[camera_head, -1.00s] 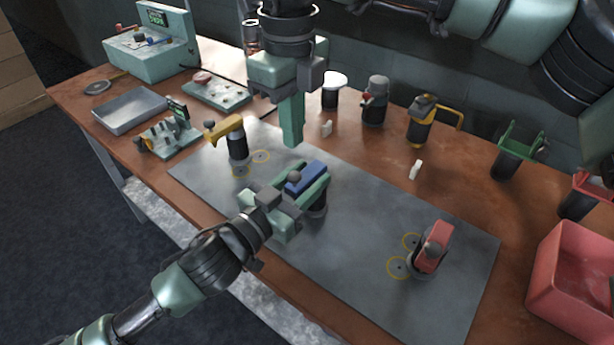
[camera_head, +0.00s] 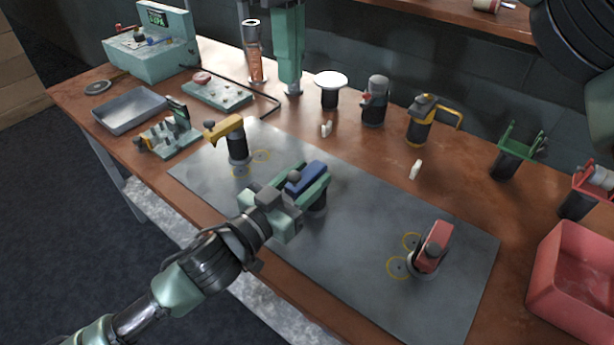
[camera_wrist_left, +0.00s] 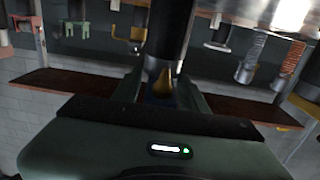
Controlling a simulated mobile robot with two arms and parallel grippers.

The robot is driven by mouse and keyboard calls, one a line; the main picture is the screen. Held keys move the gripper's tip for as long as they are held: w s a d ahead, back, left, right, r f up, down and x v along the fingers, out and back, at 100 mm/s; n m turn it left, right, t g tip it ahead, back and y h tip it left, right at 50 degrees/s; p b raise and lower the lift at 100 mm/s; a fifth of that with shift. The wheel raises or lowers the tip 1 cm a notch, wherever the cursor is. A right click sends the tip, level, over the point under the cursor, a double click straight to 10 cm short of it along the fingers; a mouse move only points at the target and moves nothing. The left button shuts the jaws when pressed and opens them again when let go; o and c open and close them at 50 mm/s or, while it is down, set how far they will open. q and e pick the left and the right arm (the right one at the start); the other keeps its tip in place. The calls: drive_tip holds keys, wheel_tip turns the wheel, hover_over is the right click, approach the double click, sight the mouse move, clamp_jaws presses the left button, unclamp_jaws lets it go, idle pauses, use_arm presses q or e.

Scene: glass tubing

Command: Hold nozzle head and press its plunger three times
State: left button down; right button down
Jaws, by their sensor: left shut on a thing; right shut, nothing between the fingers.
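The nozzle head with a blue top (camera_head: 306,179) and a dark cylindrical body stands on the grey mat. A round grey knob, which looks like its plunger (camera_head: 294,177), shows on the blue top. My left gripper (camera_head: 312,187) is shut around this nozzle head from the front left, and its fingers hide part of it. In the left wrist view a dark cylinder (camera_wrist_left: 170,30) with a yellowish tip shows between the fingers.
A yellow-topped unit (camera_head: 237,142) and a red-topped unit (camera_head: 431,246) stand on the grey mat (camera_head: 350,260). Behind are a white-capped stand (camera_head: 330,88), a grey-capped bottle (camera_head: 375,100) and a yellow-handled one (camera_head: 421,122). A red bin (camera_head: 570,285) is at the right.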

drive_tip(key=shift+r, duration=0.65)
use_arm(q)
drive_tip(key=c, duration=0.7)
unclamp_jaws()
